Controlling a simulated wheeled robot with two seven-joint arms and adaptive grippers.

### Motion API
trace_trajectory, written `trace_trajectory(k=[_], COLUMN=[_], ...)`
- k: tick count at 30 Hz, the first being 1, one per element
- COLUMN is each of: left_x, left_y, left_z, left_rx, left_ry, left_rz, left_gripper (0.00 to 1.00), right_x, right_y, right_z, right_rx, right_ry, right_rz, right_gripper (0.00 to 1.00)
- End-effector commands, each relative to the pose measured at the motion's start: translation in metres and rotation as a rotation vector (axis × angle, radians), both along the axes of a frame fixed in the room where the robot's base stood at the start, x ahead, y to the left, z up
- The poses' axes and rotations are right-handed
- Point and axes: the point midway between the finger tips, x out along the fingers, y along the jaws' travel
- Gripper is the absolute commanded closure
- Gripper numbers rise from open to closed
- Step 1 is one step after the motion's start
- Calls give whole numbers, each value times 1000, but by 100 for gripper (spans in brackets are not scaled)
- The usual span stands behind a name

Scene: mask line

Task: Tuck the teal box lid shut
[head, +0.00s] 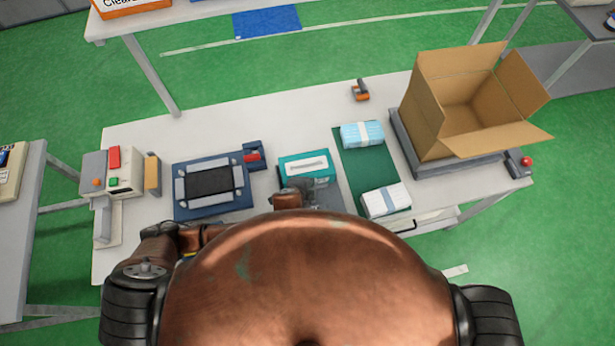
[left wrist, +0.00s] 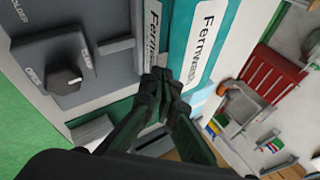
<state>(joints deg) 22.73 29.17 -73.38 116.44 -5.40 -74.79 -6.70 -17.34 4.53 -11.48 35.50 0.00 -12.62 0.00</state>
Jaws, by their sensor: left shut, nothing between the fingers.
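The teal box (head: 291,161) with a white label lies at the middle of the table in the head view. In the left wrist view, the teal box (left wrist: 183,28) shows two "Fernwash" labels on neighbouring faces. My left gripper (head: 296,187) is at the box's near side in the head view. In the left wrist view, my left gripper (left wrist: 164,78) has its fingertips together and empty, close to the labelled faces. Whether they touch the box, and how the lid lies, I cannot tell. A grey holder (left wrist: 95,25) with a black knob (left wrist: 65,80) stands beside the box. My right gripper is not in view.
A blue tray fixture (head: 210,185) sits left of the box, and a grey machine (head: 120,175) farther left. A green mat (head: 368,165) with two mask bundles (head: 362,134) (head: 385,200) lies right. An open cardboard carton (head: 432,115) stands at the far right.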

Motion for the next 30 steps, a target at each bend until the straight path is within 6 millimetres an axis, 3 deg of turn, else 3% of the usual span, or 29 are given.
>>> trace_trajectory(k=[22, 30], left_x=[-1, 8], left_y=[1, 4], left_z=[-8, -8], left_rx=[2, 6], left_ry=[1, -1], left_rz=[2, 4], left_gripper=[100, 100], right_x=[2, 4], right_y=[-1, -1], right_z=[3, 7], right_rx=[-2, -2], right_ry=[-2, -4], right_rz=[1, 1], right_gripper=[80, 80])
